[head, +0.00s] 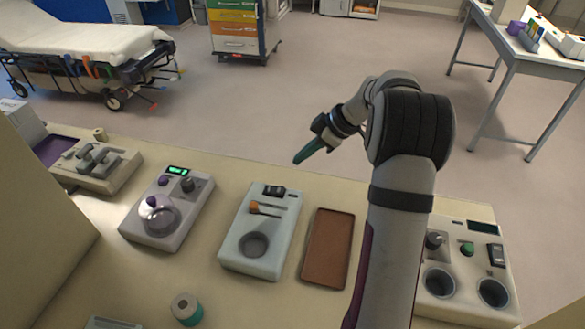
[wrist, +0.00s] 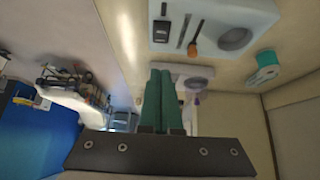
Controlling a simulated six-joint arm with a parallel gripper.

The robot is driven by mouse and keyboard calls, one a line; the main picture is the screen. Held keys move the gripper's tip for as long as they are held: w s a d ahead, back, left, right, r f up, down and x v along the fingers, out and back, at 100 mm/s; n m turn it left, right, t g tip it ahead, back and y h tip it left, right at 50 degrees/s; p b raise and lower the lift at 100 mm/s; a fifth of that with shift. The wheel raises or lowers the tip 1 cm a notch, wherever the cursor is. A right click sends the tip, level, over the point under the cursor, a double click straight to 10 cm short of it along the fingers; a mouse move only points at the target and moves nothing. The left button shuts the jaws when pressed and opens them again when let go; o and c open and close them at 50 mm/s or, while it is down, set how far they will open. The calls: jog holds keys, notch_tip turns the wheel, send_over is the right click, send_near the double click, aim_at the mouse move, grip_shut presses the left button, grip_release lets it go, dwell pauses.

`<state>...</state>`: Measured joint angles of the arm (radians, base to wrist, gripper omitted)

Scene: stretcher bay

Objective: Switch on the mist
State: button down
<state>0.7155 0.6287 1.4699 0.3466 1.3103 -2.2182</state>
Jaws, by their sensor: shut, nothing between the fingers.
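My gripper (head: 298,160) has green fingers, shut and empty, and hangs in the air beyond the counter's back edge. A white unit (head: 262,230) stands nearest to it, with a black rocker switch (head: 274,190), two orange-tipped levers (head: 264,209) and a round dark well (head: 254,244). I cannot tell which unit makes mist.
A brown tray (head: 328,248) lies right of the white unit. A two-well unit (head: 465,268) with a green button stands right of my arm. A teal roll (head: 186,309) is at the front; a lever unit (head: 97,163) is at far left. Floor lies open beyond the counter.

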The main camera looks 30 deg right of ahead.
send_over(280, 190)
jog(key=f, duration=0.7)
jog(key=shift+s+d+f, duration=0.35)
jog(key=shift+f, duration=0.55)
jog(key=shift+s+d+f, duration=0.1)
jog(key=shift+f, duration=0.5)
jog(key=shift+d+f, duration=0.1)
jog(key=shift+f, duration=0.4)
jog(key=shift+s+d+f, duration=0.1)
jog(key=shift+s+f, duration=0.05)
jog(key=shift+f, duration=0.25)
jog(key=shift+r, duration=0.15)
jog(key=shift+r, duration=0.7)
